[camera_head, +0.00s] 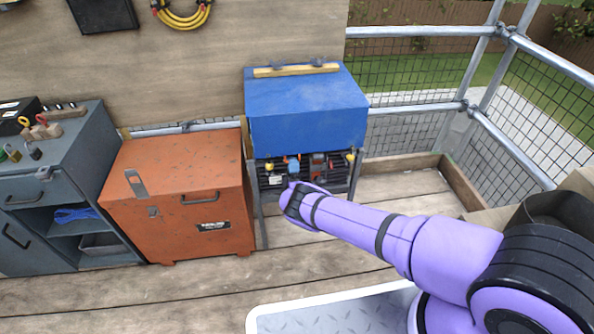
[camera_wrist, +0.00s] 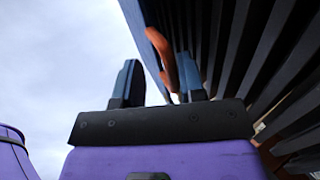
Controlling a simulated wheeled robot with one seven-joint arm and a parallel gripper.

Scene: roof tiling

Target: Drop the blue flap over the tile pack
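A blue cover (camera_head: 305,95) lies over the top of a stand against the board, and its front face hangs down. Below its lower edge a dark slatted pack (camera_head: 330,182) shows; I take it for the tile pack. In the wrist view the dark slats (camera_wrist: 245,60) fill the right side, with a blue edge (camera_wrist: 143,28) beside them. An orange strap or handle (camera_wrist: 161,52) shows between my gripper's fingers, closer to the right one. My gripper (camera_wrist: 160,82) is open, its fingers apart. In the head view its fingers are hidden behind my wrist, at the pack's front.
An orange chest (camera_head: 180,190) stands left of the stand, with a grey cabinet (camera_head: 50,180) beyond it. A wooden strip (camera_head: 297,70) lies on the blue cover. Metal railing (camera_head: 480,80) closes the right side. Plank floor (camera_head: 400,185) is clear right of the stand.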

